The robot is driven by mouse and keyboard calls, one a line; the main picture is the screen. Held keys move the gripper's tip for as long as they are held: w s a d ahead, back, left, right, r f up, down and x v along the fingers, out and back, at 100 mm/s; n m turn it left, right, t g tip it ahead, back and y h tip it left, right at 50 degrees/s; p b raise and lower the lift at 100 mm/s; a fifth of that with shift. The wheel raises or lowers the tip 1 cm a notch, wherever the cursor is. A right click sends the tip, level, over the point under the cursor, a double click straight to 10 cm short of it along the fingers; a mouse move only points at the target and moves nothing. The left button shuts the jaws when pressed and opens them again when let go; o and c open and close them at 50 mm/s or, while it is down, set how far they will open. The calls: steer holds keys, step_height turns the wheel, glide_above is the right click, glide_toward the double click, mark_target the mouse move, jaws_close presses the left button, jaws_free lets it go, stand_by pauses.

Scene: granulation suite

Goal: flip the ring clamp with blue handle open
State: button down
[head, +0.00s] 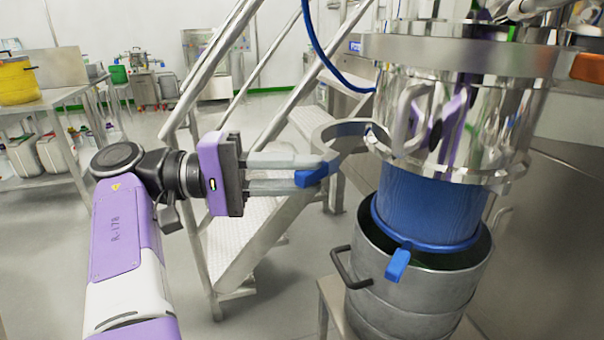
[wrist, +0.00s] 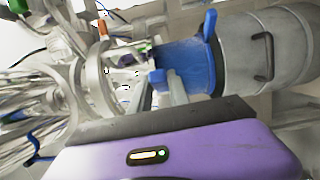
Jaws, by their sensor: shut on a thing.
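My gripper (head: 314,173) is left of the steel vessel, shut on the blue handle (head: 308,178) of the ring clamp. The clamp's grey curved arm (head: 345,133) stands out to the left of the vessel's lower flange, with a gap inside its curve. Its far end meets the flange near the vessel; the hinge is not clear. In the wrist view the blue handle (wrist: 160,82) sits between my fingertips (wrist: 168,88), and the grey ring (wrist: 95,75) shows beyond them.
The polished vessel (head: 450,115) hangs above a blue sleeve (head: 430,205) going into a steel drum (head: 410,300). A separate blue lever (head: 398,264) hangs on the sleeve's band. Metal stairs (head: 245,235) with sloping rails stand behind my gripper. A side table (head: 60,95) is at far left.

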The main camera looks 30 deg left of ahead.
steer(key=shift+w, duration=0.1)
steer(key=c, duration=1.3)
jaws_free()
steer(key=shift+d, duration=0.1)
steer(key=shift+o, duration=0.3)
